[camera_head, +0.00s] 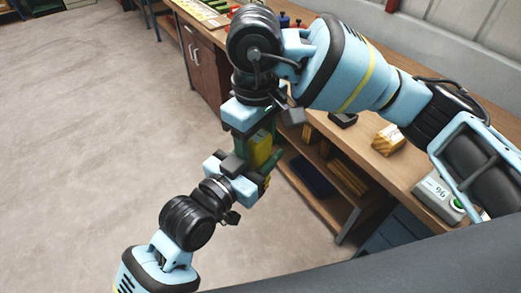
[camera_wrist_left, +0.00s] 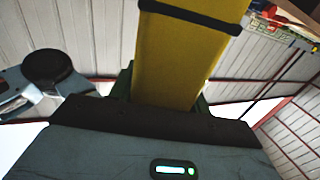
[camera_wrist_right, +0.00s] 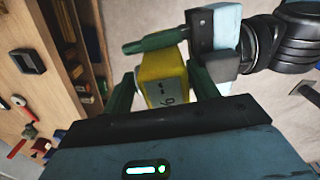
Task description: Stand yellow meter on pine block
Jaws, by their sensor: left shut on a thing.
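The yellow meter (camera_head: 262,152) is held in the air in front of the bench, between my two grippers. My left gripper (camera_head: 250,172) is shut on it. In the left wrist view the meter (camera_wrist_left: 185,60) shows yellow with a dark band, and fills the space between the green fingers. My right gripper (camera_head: 257,132) comes from above. In the right wrist view its green fingers stand on both sides of the meter (camera_wrist_right: 163,85), with a narrow gap visible at the left one. A light wooden block (camera_head: 388,140), which looks like the pine block, sits on the bench with nothing on it.
The wooden bench (camera_head: 365,152) runs along the right, with shelves below. Red and blue items stand at the back. Open floor (camera_head: 90,130) fills the left.

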